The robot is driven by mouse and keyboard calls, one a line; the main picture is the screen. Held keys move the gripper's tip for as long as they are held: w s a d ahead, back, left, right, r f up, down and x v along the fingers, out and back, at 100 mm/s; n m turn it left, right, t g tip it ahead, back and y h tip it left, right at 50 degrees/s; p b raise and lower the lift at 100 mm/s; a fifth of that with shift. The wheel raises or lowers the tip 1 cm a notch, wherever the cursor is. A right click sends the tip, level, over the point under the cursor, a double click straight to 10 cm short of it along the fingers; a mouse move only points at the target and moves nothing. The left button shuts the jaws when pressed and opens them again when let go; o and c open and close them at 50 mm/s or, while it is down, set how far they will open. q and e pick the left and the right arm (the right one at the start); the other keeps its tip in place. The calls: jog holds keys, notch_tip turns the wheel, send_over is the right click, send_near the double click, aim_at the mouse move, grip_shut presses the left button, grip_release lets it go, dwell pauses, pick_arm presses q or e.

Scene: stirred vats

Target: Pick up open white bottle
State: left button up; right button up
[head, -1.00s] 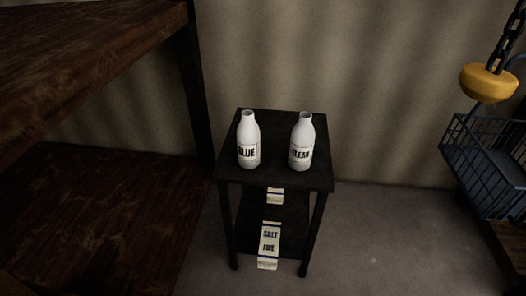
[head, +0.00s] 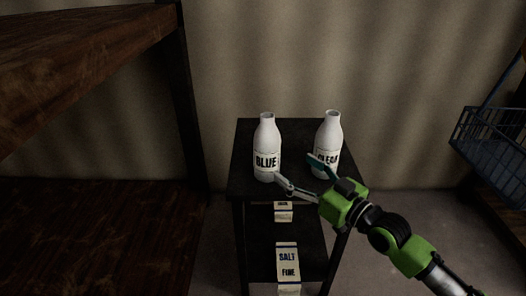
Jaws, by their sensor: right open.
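Two white open-topped bottles stand upright on a small black table (head: 297,128). The left one (head: 266,142) is labelled BLUE. The right one (head: 328,133) has a label that reads like CLEAR, partly covered by my gripper. My right gripper (head: 294,170) comes in from the lower right. Its fingers are apart and empty, pointing left towards the bottles, one near the foot of the BLUE bottle and one in front of the right bottle. I cannot tell whether it touches either. My left gripper is not in view.
The table's lower shelf holds boxes, one labelled SALT FINE (head: 288,263). A large wooden rack (head: 90,40) stands at the left. A blue wire basket (head: 482,140) is at the right. Floor shows between table and basket.

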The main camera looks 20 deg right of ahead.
aim_at(277, 156)
jog(key=x, duration=0.5)
jog(key=shift+w+a, duration=0.1)
jog(key=shift+w, duration=0.05)
jog(key=shift+w+a, duration=0.25)
jog(key=shift+w, duration=0.25)
jog(key=shift+w+a+b, duration=0.3)
jog(key=shift+w, duration=0.2)
jog(key=x, duration=0.4)
jog(key=shift+a+f, duration=0.1)
jog(key=shift+f, duration=0.05)
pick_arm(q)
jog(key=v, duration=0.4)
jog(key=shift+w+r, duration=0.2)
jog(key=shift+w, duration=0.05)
pick_arm(e)
jog(key=shift+c, duration=0.5)
jog(key=c, duration=1.2)
jog(key=shift+c, duration=0.9)
jog(key=shift+r, duration=0.25)
